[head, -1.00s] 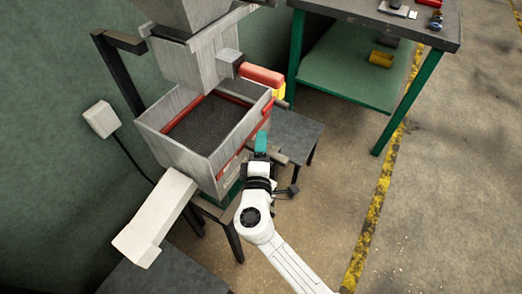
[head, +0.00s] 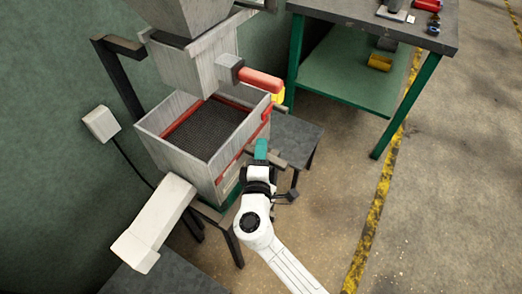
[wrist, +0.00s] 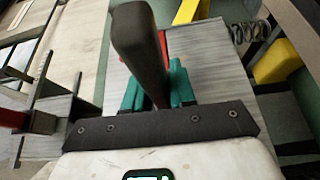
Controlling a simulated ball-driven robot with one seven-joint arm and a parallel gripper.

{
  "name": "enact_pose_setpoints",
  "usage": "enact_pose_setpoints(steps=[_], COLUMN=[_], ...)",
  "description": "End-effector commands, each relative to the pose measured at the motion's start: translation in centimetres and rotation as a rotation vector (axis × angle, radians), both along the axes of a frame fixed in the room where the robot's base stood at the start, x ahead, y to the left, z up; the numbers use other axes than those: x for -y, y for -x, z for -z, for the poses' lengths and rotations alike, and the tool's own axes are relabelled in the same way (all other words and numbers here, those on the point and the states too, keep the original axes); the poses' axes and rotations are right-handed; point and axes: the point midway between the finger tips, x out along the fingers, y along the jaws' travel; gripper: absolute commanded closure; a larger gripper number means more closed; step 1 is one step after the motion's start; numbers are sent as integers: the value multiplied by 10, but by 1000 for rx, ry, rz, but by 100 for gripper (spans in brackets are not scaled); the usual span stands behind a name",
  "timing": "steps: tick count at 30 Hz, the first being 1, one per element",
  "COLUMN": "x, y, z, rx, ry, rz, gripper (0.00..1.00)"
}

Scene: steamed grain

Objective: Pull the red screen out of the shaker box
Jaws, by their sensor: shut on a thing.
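The shaker box (head: 172,152) is an open, pale grey box on the left in the head view. The red screen, a dark mesh (head: 205,130) with a red rim, shows inside it, and a red strip runs along the box's right-hand side. My gripper (head: 261,150) is beside that side, with teal fingers. In the wrist view my gripper (wrist: 160,90) is shut on a dark handle (wrist: 138,40) that stands between the fingers. A red piece shows behind the handle. How the handle joins the screen is hidden.
A hopper with a red-handled lever (head: 262,80) hangs above the box. A pale chute (head: 160,215) sticks out at its lower left. A small grey table (head: 295,135) stands close to the right. A green-legged bench (head: 345,75) is farther right. Open floor lies at the lower right.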

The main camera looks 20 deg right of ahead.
Motion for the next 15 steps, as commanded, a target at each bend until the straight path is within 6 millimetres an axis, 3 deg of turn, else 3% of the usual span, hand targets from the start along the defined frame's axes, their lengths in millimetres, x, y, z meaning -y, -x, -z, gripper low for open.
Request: enact_pose_setpoints(steps=[5, 15], x=[0, 0], y=[0, 0], z=[1, 1], rx=[-2, -2], ry=[0, 0], rz=[0, 0], gripper=[99, 100])
